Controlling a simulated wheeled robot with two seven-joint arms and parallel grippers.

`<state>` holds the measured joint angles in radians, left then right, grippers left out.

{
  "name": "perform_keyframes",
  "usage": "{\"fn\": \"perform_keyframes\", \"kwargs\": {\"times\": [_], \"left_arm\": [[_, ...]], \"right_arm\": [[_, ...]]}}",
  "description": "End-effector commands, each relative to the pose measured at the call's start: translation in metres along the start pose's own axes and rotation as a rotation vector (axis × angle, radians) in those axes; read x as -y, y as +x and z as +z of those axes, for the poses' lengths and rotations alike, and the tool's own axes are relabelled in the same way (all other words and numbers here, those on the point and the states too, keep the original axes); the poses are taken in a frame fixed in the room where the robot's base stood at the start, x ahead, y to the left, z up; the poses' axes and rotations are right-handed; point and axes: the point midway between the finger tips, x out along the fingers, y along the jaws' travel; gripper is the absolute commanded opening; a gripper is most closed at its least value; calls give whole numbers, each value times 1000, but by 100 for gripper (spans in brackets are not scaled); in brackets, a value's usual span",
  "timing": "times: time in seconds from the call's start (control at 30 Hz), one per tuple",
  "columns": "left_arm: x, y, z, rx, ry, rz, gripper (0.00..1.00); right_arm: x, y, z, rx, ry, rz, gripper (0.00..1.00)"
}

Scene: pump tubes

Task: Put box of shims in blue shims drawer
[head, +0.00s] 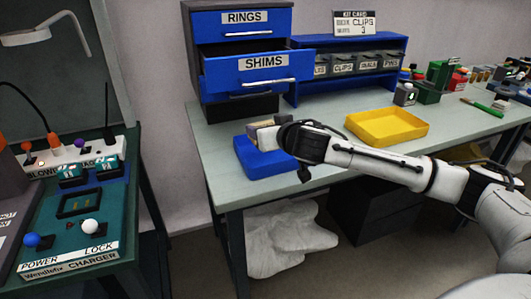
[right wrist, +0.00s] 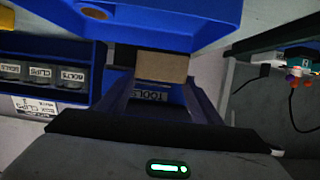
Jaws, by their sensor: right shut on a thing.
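The blue shims drawer (head: 258,72) is pulled out of the cabinet in the head view, below the closed rings drawer (head: 242,19). My right gripper (head: 267,136) is in front of the cabinet, lower than the shims drawer and above a blue tray (head: 262,167). It is shut on a small tan box (head: 256,124), taken to be the box of shims, mostly hidden by the gripper. In the right wrist view the brown box (right wrist: 162,66) shows at the ends of the fingers. My left gripper is not in view.
A blue rack (head: 345,87) of labelled bins stands right of the cabinet. A charger station (head: 75,225) is at the left, across a gap.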

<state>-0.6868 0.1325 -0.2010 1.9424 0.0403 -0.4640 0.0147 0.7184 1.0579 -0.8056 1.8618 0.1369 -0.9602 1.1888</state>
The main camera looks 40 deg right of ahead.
Motion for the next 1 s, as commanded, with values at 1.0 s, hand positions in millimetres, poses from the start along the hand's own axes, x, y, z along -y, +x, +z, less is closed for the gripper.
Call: {"fn": "perform_keyframes", "kwargs": {"times": [1.0], "left_arm": [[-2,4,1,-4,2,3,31]], "right_arm": [[0,23,64,0,1,0,71]]}}
